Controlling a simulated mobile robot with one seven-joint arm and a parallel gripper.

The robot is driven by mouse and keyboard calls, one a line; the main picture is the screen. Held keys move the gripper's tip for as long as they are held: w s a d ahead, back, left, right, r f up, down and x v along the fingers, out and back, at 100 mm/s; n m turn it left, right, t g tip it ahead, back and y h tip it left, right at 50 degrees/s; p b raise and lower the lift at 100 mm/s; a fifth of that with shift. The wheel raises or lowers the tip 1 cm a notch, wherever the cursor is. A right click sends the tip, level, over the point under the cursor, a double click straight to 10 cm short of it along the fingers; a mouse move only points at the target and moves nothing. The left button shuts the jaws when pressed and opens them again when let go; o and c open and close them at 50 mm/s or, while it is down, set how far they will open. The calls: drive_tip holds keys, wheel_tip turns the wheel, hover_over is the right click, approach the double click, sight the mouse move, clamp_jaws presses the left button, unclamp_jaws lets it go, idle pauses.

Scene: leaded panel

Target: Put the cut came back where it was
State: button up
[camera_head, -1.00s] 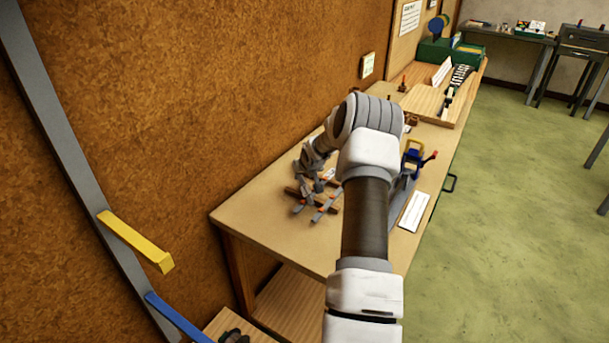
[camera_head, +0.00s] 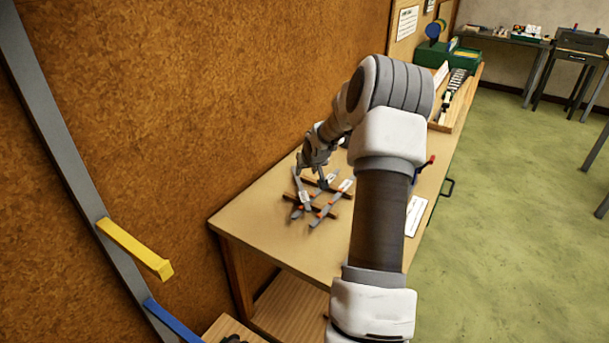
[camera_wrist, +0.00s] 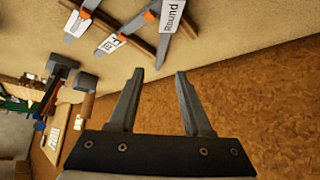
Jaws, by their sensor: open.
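Several grey came strips with white labels lie on a small rack of dark wooden bars with orange ends on the bench (camera_head: 262,222). One strip (camera_head: 300,188) is at the rack's left and another (camera_head: 334,200) at its right. In the wrist view, one strip's label reads "round" (camera_wrist: 172,16); the other labels are too small to read. I cannot tell which strip is the cut one. My gripper (camera_head: 310,166) is just behind the rack, near the wall. Its fingers (camera_wrist: 158,76) are apart, with nothing between them in the wrist view.
The cork-brown wall (camera_head: 250,90) runs close along the bench's back edge. A white card (camera_head: 414,214) lies near the front edge. My arm hides much of the bench's middle. A wooden tray (camera_head: 462,104) and green box (camera_head: 455,55) stand farther along. The near bench end is bare.

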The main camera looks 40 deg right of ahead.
drive_tip(key=shift+v, duration=1.5)
